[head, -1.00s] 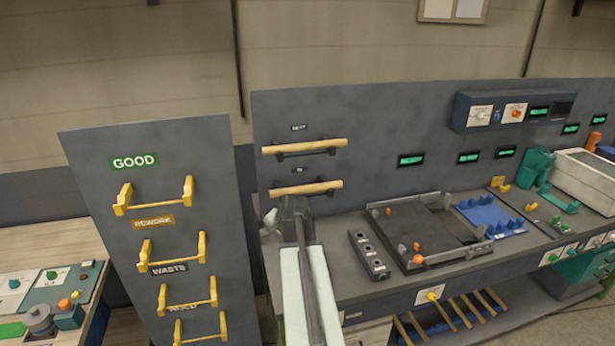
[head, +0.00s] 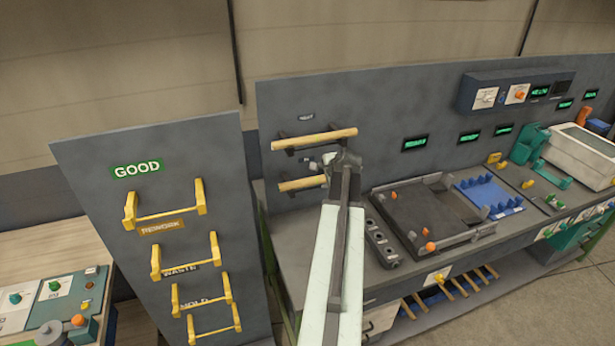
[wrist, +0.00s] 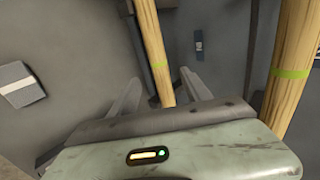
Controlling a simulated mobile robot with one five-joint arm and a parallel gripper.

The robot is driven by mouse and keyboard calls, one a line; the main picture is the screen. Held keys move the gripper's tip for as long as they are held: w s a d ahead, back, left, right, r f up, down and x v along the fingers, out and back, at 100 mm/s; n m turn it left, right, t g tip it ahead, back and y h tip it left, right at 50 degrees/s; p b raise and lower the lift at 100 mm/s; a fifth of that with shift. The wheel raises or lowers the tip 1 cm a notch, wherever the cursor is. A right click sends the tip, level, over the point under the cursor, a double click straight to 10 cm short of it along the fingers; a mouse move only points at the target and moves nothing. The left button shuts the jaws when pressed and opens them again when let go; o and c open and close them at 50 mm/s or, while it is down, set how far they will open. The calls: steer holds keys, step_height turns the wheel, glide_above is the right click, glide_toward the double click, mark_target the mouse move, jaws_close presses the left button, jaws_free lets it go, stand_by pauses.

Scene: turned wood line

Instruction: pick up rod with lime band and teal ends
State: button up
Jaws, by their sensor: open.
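In the head view, an upper pale wooden rod (head: 314,139) and a lower one (head: 300,184) lie level on dark brackets on the grey back panel. My gripper (head: 330,161) is in front of the lower rod's right end and hides it. In the wrist view, one rod (wrist: 150,45) with a lime band runs between my open fingers (wrist: 158,98), with no clear grip on it. A second rod (wrist: 294,55), also with a lime band, is to the right, outside the fingers. Which head-view rod is which is unclear. No teal ends are visible; the ends are hidden or cut off.
A grey board with yellow brackets and a GOOD label (head: 137,170) stands at left. The bench holds a dark block with holes (head: 380,243), a dark tray fixture (head: 420,222) and a blue holder (head: 487,194). Several rods (head: 437,296) lie on the shelf below.

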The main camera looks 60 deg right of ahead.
mark_target(318, 179)
steer(key=shift+b+x, duration=1.05)
steer(key=shift+x, duration=0.15)
steer(key=shift+w+d+f, duration=0.1)
steer(key=shift+w+f, duration=0.05)
steer(key=b+x, duration=0.4)
steer(key=x, duration=0.1)
steer(key=shift+f, duration=0.15)
jaws_close()
